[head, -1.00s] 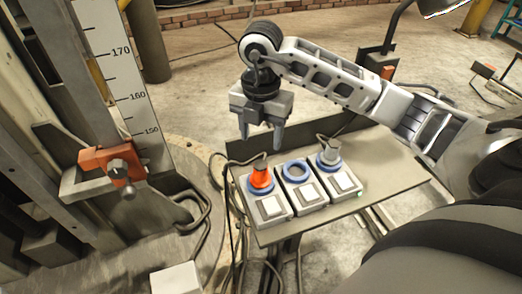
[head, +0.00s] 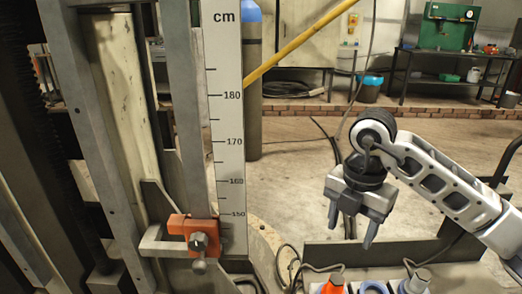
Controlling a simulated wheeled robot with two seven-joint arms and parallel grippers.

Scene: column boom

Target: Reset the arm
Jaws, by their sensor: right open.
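My right gripper (head: 350,222) hangs in the head view at the right, fingers pointing down. It is open and empty, above the back edge of the small table (head: 395,253). My left gripper is not in view. Below, at the bottom edge, the tops of an orange plug (head: 333,284), a blue ring (head: 373,287) and a grey plug (head: 420,280) show; their lower parts are cut off. To the left stands a column with a white scale (head: 228,120) marked in cm. An orange clamp (head: 190,228) with a dark knob sits near the 150 mark.
A yellow boom (head: 300,42) slants up behind the scale. A blue-topped cylinder (head: 251,80) stands behind the column. At the back are a dark bench (head: 450,82), a green case (head: 447,27) and a blue-rimmed bin (head: 369,88). Open floor lies between.

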